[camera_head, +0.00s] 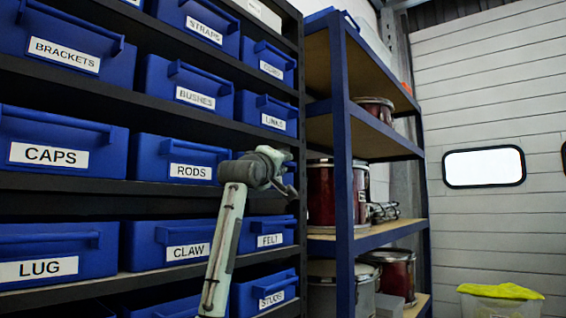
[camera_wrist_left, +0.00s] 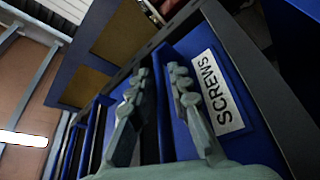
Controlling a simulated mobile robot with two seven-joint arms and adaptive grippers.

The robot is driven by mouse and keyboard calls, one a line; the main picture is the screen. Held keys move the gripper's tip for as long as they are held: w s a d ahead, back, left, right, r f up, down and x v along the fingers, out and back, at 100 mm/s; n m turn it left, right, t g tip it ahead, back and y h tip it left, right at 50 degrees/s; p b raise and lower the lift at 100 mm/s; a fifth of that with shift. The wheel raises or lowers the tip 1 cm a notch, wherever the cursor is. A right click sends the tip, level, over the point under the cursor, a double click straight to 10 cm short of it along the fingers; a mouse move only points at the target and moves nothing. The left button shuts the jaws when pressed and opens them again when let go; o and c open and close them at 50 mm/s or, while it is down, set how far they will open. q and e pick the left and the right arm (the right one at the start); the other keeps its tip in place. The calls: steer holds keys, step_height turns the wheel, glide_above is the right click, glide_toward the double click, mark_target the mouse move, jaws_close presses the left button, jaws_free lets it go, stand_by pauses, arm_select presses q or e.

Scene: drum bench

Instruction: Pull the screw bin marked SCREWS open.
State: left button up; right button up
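The blue screw bin (camera_wrist_left: 240,121) shows in the left wrist view, with its white SCREWS label (camera_wrist_left: 218,90) readable and turned sideways. My left gripper (camera_wrist_left: 160,75) is close in front of it, its two fingers apart with blue between them. I cannot tell whether either finger touches the bin or its handle. In the head view my left gripper (camera_head: 287,182) is in front of the right column of bins, between LINKS and FELT, and covers most of the bin there; no SCREWS label shows in that view. My right gripper is not in view.
The dark rack holds several labelled blue bins, including RODS (camera_head: 180,160), LINKS (camera_head: 266,112), FELT (camera_head: 266,232) and CLAW (camera_head: 170,240). A blue-framed shelf (camera_head: 343,140) with drums stands just right of the rack. A lidded tub (camera_head: 500,300) stands at the lower right.

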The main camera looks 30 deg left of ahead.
arm_select(q)
steer(key=shift+c, duration=0.4)
jaws_close()
steer(key=s+d+p, duration=0.1)
steer(key=d, duration=1.5)
steer(key=shift+s+d, duration=0.15)
steer(key=shift+d, duration=0.05)
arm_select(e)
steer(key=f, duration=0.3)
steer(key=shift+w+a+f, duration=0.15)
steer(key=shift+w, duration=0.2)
